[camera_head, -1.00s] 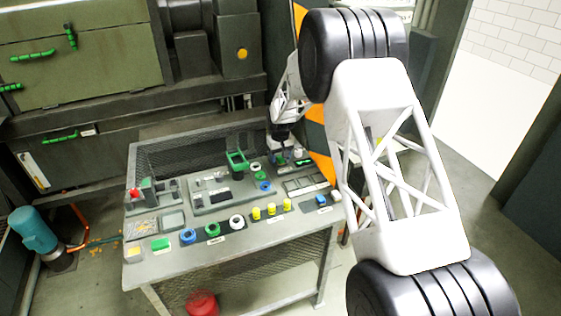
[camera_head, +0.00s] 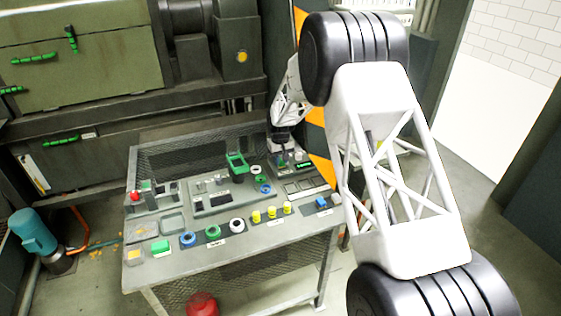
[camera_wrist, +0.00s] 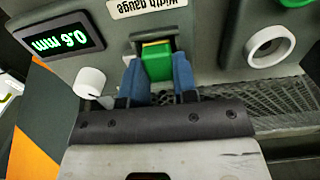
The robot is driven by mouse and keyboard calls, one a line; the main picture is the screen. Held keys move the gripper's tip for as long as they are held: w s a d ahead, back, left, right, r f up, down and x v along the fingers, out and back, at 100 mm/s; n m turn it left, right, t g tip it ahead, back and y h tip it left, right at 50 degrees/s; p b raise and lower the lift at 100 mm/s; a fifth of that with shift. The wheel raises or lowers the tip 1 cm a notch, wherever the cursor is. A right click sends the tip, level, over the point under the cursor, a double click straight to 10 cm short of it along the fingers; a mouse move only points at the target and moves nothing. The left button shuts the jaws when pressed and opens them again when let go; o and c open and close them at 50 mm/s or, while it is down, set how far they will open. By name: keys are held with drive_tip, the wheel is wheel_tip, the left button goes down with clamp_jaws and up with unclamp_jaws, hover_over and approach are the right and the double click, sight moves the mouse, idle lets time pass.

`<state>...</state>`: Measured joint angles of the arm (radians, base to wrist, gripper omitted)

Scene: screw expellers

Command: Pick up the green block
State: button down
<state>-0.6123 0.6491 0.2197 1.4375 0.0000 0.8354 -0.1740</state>
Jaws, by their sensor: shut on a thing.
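In the wrist view, a green block (camera_wrist: 157,66) with a yellowish strip along its upper edge sits between the two blue fingers of my gripper (camera_wrist: 158,60). The fingers are shut on its sides. The block's far end is at a dark slot in the grey panel of the width gauge (camera_wrist: 190,15); whether it still touches the slot I cannot tell.

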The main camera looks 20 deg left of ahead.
drive_tip(key=shift+r, duration=0.8)
wheel_tip(320, 180, up, 2)
drive_tip(key=shift+r, duration=0.1)
drive_tip(key=s+d, duration=0.3)
drive_tip(key=s, duration=0.1)
drive_tip(key=s+d, duration=0.3)
drive_tip(key=s, duration=0.1)
drive_tip(key=s+d+r, duration=0.1)
drive_tip(key=s+d, duration=0.2)
drive_tip(key=s, duration=0.2)
drive_tip(key=shift+s, duration=0.1)
